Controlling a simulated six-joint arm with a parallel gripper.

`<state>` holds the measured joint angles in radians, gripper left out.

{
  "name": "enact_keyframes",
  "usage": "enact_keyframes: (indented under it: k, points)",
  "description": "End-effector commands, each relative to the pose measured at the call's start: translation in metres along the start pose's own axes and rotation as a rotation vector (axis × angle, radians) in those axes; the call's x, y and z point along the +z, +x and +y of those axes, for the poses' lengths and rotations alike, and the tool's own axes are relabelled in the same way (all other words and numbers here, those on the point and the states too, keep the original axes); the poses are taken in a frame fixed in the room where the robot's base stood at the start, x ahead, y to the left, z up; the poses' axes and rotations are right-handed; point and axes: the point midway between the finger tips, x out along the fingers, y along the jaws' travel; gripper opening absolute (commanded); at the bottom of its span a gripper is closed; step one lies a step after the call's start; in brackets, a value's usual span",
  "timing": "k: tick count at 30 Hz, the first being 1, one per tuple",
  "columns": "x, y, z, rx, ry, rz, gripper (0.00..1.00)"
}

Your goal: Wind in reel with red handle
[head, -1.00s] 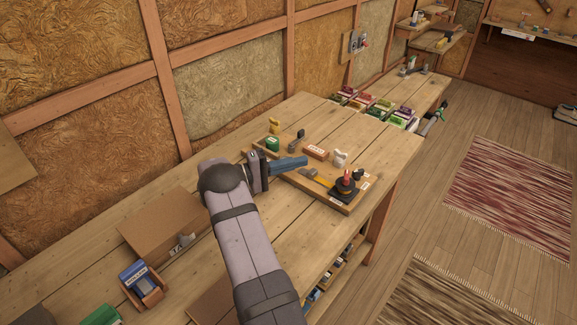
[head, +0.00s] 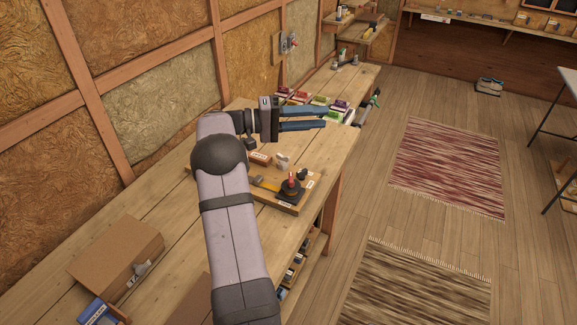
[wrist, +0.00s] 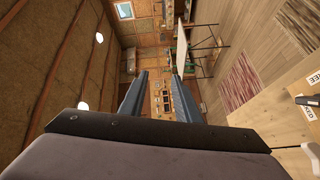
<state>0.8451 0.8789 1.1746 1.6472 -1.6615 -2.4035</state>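The reel (head: 291,189) is a dark round piece with a red handle (head: 291,178) standing up from it. It sits at the near right end of a wooden board (head: 283,207) on the workbench. My gripper (head: 326,117) is raised above and beyond the reel, apart from it, with its blue fingers pointing right. The wrist view shows the two blue fingers (wrist: 154,77) spread with an empty gap between them. The reel is not clearly visible in the wrist view.
A yellow-handled tool (head: 264,183), an orange-brown block (head: 261,159) and a pale figure (head: 282,162) are on the board. Coloured boxes (head: 320,101) stand farther along the bench. A cardboard box (head: 117,255) is at the near left.

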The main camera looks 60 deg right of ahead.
Motion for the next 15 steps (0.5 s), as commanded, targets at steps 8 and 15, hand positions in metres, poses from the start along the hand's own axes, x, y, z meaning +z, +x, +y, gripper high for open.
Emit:
enact_keyframes:
  k: [8,15]
  points:
    - [0.001,0.143,0.222,0.211,0.112,0.127,0.3]
    - [-0.077,0.123,0.228,0.06,0.168,0.652,0.3]
